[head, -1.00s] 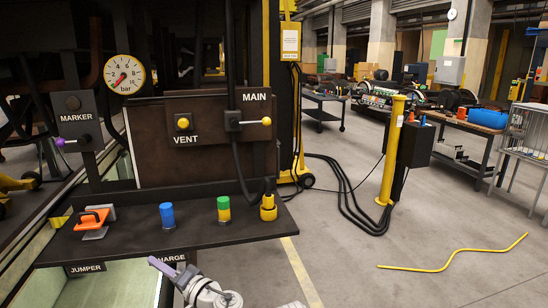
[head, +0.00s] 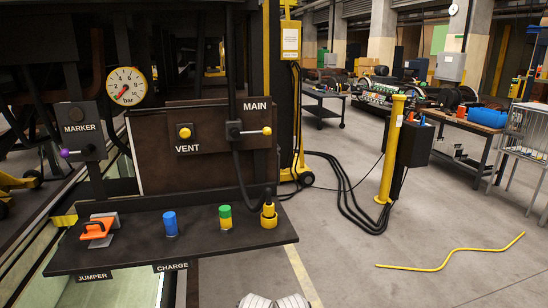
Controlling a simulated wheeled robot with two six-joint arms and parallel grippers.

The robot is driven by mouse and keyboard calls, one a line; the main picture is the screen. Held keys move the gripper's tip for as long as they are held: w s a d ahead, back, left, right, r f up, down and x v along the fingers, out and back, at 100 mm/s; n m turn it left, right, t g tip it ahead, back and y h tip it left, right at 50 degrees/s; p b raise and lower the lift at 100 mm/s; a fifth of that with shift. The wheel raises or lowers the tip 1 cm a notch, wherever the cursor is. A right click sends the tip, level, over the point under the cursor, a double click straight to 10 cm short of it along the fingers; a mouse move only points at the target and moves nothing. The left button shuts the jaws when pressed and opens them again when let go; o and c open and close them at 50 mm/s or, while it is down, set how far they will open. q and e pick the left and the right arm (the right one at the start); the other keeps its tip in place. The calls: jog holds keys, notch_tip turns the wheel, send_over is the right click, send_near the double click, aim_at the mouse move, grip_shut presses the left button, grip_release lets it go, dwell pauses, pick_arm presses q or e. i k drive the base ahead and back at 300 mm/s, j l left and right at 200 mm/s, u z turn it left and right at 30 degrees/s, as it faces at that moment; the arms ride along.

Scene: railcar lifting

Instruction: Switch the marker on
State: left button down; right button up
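The MARKER box (head: 76,128) is a dark panel at the left of the head view, with a dark round part above its label. A lever with a purple knob (head: 63,153) sticks out to the left from below the label. Neither gripper shows. Two pale rounded parts of my own body show at the bottom edge, well to the right of and below the MARKER box. Nothing touches the purple knob.
A pressure gauge (head: 126,87), the VENT button (head: 185,132) and the yellow-tipped MAIN lever (head: 266,131) are to the right. A shelf (head: 110,257) below holds an orange-handled piece (head: 97,228), a blue cylinder (head: 170,223), a green-and-yellow cylinder (head: 225,216) and a yellow fitting (head: 268,217).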

aim_at(75, 153)
jog(key=u, duration=1.3)
